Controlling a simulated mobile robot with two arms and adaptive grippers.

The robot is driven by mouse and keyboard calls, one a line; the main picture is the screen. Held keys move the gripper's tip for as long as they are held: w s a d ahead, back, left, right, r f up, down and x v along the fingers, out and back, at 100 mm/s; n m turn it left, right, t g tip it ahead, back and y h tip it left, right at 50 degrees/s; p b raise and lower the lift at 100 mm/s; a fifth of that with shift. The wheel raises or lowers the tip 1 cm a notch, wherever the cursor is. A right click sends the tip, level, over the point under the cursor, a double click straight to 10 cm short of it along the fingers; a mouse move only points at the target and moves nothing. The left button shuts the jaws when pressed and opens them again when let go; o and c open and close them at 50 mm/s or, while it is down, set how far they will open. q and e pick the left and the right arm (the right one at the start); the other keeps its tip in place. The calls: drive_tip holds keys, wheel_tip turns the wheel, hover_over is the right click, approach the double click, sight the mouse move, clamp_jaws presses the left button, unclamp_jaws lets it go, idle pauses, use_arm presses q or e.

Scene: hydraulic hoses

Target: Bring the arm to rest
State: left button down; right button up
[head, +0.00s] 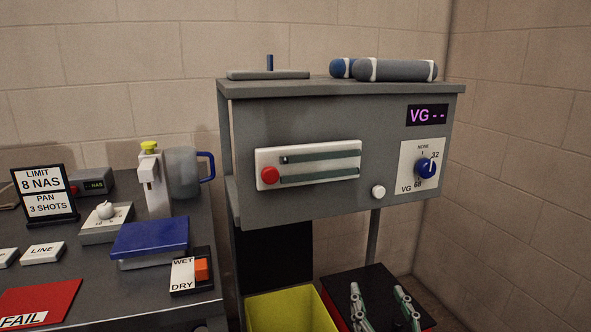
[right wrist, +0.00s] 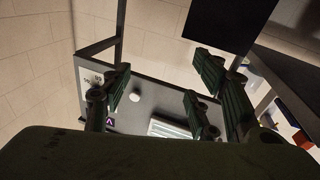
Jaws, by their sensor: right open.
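My right gripper (head: 381,300) shows at the bottom of the head view, below the grey cabinet (head: 300,125). Its two fingers are spread apart with nothing between them. In the right wrist view my right gripper (right wrist: 160,92) also stands open, with the cabinet front (right wrist: 160,98) behind its fingers and apart from them. My left gripper and arm are not in the head view.
The cabinet has a red button (head: 270,175), a white knob (head: 378,192) and a blue dial (head: 427,168). A yellow bin (head: 290,311) stands below it. The bench at left holds a blue-topped box (head: 150,236), a jug (head: 182,172) and a red FAIL card (head: 40,303).

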drive_tip(key=s+d+f+m+g+h, duration=0.1)
drive_tip(key=s+d+f+g, duration=0.25)
drive_tip(key=f, duration=0.55)
drive_tip(key=s+d+f+g+h, duration=0.1)
drive_tip(key=s+d+f+g, duration=0.1)
drive_tip(key=s+f+g, duration=0.95)
drive_tip(key=s+f, duration=0.7)
drive_tip(key=s, duration=0.3)
wheel_tip(320, 180, down, 21)
drive_tip(key=n+g+p, duration=0.1)
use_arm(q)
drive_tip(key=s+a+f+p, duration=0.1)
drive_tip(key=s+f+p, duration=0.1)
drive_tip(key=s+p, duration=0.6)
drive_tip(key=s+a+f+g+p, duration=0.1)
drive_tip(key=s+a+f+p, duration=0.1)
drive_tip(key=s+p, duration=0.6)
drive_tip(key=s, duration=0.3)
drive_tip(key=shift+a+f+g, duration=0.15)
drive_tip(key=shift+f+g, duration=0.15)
use_arm(e)
drive_tip(key=s+d+f+g, duration=0.1)
drive_tip(key=s+f, duration=0.1)
drive_tip(key=s, duration=0.7)
drive_tip(key=s+d+f, duration=0.1)
drive_tip(key=s+f, duration=0.1)
drive_tip(key=s, duration=0.8)
drive_tip(key=shift+s+d+f+g+y, duration=0.2)
drive_tip(key=shift+s+d+g+y, duration=0.1)
drive_tip(key=shift+d+g, duration=0.1)
